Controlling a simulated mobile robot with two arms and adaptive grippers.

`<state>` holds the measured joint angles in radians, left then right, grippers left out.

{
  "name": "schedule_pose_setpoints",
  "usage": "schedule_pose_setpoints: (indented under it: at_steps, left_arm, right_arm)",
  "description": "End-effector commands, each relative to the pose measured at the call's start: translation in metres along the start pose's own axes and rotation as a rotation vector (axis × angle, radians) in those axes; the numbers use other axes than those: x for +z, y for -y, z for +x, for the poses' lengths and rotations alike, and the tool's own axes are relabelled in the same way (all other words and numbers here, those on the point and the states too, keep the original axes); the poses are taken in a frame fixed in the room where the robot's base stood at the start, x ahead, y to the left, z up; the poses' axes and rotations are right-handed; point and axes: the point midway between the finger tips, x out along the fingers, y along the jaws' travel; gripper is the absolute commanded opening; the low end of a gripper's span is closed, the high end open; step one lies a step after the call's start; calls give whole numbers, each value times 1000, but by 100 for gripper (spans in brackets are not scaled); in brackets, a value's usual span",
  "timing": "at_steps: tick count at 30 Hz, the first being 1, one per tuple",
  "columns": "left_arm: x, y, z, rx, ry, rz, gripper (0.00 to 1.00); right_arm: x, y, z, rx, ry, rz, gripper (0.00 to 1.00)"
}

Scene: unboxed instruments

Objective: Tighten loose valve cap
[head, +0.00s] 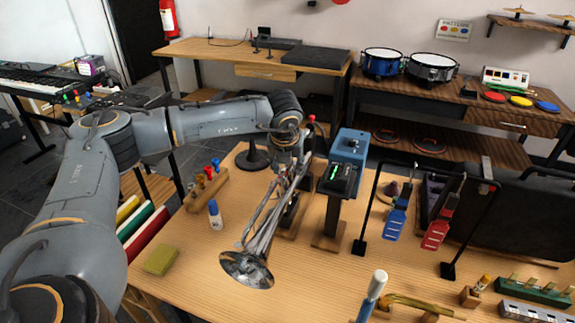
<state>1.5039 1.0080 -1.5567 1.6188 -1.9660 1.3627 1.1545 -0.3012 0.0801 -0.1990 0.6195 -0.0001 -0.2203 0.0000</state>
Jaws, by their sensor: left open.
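A silver trumpet-like instrument stands at the middle of the wooden table, its bell (246,268) toward me and its tubing (272,215) slanting up and back. My left gripper (292,165) comes in from the left over the upper end of the tubing and points down. It is open; I cannot tell whether its fingers touch the instrument. The valve area is largely hidden behind the gripper and too small to read, so I cannot make out the valve cap. My right gripper is out of view.
A wooden rack with coloured pegs (207,187), a white-and-blue bottle (215,216) and a yellow-green cloth (161,260) lie left.

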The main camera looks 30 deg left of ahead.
Motion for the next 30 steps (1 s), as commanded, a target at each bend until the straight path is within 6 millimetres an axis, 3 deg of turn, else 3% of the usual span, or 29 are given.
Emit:
schedule_pose_setpoints:
  at_steps: [10, 16, 23, 30]
  left_arm:
    - [0, 0, 4, -1, 1, 0, 42]
    - [0, 0, 4, -1, 1, 0, 1]
    - [-1, 0, 5, -6, -1, 12, 0]
    - [-2, -2, 9, -79, -2, 183, 0]
  right_arm:
    - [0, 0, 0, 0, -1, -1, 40]
    - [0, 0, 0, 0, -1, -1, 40]
    - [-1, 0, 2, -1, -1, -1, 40]
    - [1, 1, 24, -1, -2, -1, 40]
